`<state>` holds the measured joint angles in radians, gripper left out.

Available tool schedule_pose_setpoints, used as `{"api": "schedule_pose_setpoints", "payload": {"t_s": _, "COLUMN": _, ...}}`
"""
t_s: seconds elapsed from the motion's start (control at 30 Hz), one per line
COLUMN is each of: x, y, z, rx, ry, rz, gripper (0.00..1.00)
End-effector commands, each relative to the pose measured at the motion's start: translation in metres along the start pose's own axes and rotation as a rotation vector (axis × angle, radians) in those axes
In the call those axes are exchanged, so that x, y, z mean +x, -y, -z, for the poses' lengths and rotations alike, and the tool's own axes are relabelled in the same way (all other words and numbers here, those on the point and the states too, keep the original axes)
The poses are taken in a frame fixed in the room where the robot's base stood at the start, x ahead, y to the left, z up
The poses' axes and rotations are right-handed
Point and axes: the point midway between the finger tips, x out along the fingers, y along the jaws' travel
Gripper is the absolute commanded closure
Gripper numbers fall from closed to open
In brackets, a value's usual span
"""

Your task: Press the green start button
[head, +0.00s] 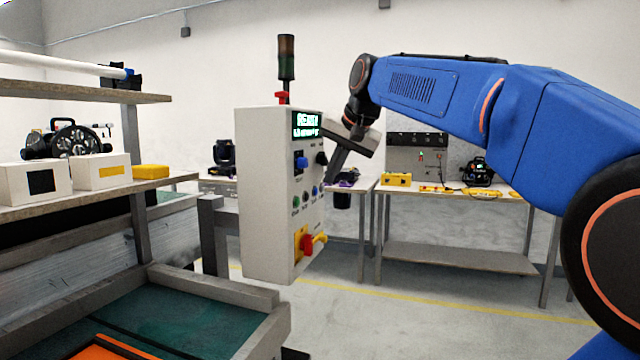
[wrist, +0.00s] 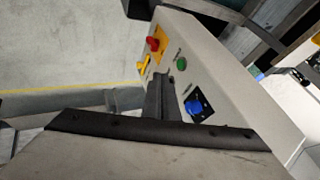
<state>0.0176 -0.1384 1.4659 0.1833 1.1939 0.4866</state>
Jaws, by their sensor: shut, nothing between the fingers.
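A pale control box (head: 268,190) stands in the middle of the head view, its button panel facing right. The green button (head: 296,201) sits low on the panel, below a blue switch (head: 301,161). In the wrist view the green button (wrist: 181,63) shows clear, between the blue switch (wrist: 194,107) and a yellow plate. My gripper (head: 328,181) is shut and empty, its tips in front of the panel's right part. In the wrist view the fingertips (wrist: 164,78) appear just left of and below the green button. I cannot tell whether they touch the panel.
A red handle (head: 307,243) on a yellow plate (head: 299,245) is below the buttons. A lit display (head: 306,125) is at the panel's top. A dark signal tower (head: 286,60) rises behind the box. Shelving with white boxes (head: 100,171) stands left, and a workbench (head: 460,262) is behind.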

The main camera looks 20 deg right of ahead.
Motion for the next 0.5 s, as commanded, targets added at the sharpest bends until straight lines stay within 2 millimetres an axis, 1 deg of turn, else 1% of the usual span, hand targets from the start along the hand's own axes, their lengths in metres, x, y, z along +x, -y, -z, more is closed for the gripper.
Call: {"api": "schedule_pose_setpoints", "payload": {"t_s": 0.5, "x": 0.088, "y": 0.000, "z": -0.001, "rx": -0.001, "ry": 0.003, "rz": -0.001, "gripper": 1.00}}
